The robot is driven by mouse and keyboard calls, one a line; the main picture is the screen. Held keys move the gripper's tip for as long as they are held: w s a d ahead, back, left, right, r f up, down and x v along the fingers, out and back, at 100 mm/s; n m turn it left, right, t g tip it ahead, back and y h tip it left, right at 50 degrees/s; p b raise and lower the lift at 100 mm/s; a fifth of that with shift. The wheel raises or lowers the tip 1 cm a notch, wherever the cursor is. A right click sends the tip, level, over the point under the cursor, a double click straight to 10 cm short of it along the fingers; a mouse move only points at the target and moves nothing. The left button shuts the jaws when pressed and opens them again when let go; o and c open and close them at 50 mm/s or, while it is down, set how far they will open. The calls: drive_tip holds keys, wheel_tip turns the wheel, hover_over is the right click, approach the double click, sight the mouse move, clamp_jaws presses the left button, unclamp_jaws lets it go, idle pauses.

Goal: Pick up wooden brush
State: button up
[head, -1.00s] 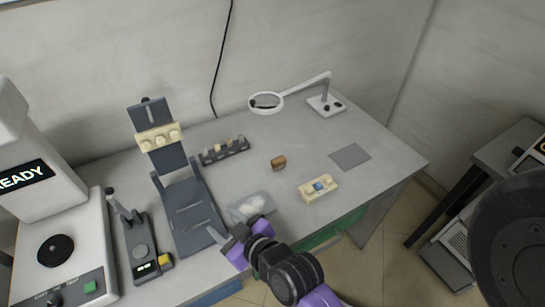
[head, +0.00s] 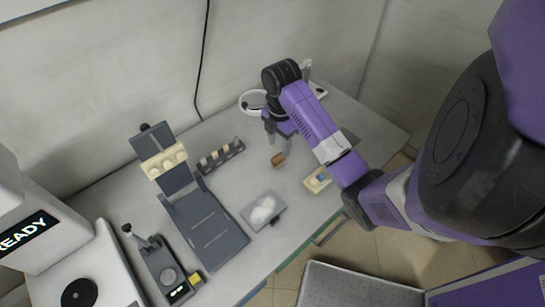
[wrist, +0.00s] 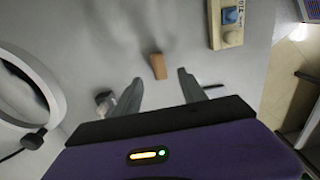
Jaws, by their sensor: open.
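The wooden brush (head: 279,160) is a small brown block lying on the grey table near its middle. In the wrist view the brush (wrist: 158,66) is just beyond the fingertips, in line with the gap between them. My gripper (head: 272,132) is open and empty, pointing down, a little behind and left of the brush in the head view. In the wrist view both fingers of my gripper (wrist: 160,82) are spread apart with only table between them. Whether the fingertips are level with the brush cannot be told.
A cream block with a blue piece (head: 318,180) lies right of the brush. A ring magnifier (head: 250,103) stands behind my gripper. A tray with white lumps (head: 247,222), a dark rack of small pieces (head: 222,155) and a dark stand (head: 205,232) are to the left.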

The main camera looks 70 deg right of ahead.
sight(279, 157)
drive_tip(key=shift+f+b, duration=1.1)
drive_tip(key=shift+f, duration=0.3)
drive_tip(key=shift+d+f+p, duration=0.1)
drive_tip(key=shift+f+p, duration=0.35)
drive_tip(key=shift+f, duration=2)
clamp_jaws()
